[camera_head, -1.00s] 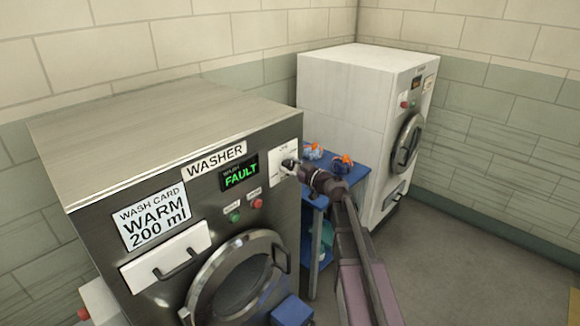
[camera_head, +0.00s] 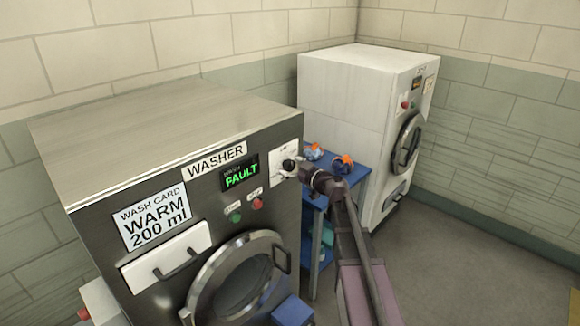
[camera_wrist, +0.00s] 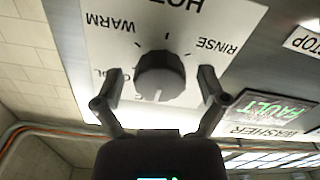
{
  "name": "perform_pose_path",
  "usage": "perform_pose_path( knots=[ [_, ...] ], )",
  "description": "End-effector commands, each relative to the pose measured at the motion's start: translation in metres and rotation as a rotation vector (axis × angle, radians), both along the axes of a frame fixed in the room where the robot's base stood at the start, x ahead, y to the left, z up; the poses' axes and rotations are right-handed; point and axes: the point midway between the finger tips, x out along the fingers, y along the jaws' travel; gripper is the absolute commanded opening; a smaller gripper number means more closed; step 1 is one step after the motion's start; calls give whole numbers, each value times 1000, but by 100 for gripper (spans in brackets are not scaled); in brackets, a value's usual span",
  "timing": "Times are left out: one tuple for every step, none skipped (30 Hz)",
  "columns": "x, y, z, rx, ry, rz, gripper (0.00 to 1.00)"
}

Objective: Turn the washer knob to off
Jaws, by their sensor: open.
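The washer (camera_head: 150,170) is a grey metal machine at left in the head view, its green display (camera_head: 240,173) reading FAULT. Its dark round knob (camera_head: 288,165) is on a white dial plate at the panel's right end. In the wrist view the knob (camera_wrist: 160,75) is seen close, with inverted labels HOT, WARM and RINSE around it and a partly hidden one at left. The knob's exact setting is not clear. My gripper (camera_wrist: 160,72) is open, its fingers on either side of the knob with visible gaps. The head view shows my gripper (camera_head: 299,170) just right of the knob.
A blue stand (camera_head: 350,172) with small blue and orange items is behind my arm, beside a white machine (camera_head: 345,95). Green and red buttons (camera_head: 257,204) sit left of and below the dial plate.

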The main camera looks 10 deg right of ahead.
Motion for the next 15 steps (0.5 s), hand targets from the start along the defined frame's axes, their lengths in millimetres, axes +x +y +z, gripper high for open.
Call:
perform_pose_path(
  knots=[
    [0,0,0,0,0,0,92],
    [0,0,0,0,0,0,92],
    [-1,0,0,0,0,0,92],
    [-1,0,0,0,0,0,92],
    [-1,-1,0,0,0,0,92],
    [-2,-1,0,0,0,0,92],
    [-3,-2,0,-1,1,0,92],
    [-4,-3,0,-1,1,0,92],
    [-6,-4,0,-1,1,0,92],
    [-8,-5,0,-1,1,0,92],
    [-10,-7,0,-1,1,0,92],
    [-13,-9,0,-1,1,0,92],
    [-16,-11,0,0,1,-1,92],
    [-19,-13,0,0,1,-1,92],
    [-23,-15,0,0,1,-1,92]
  ],
)
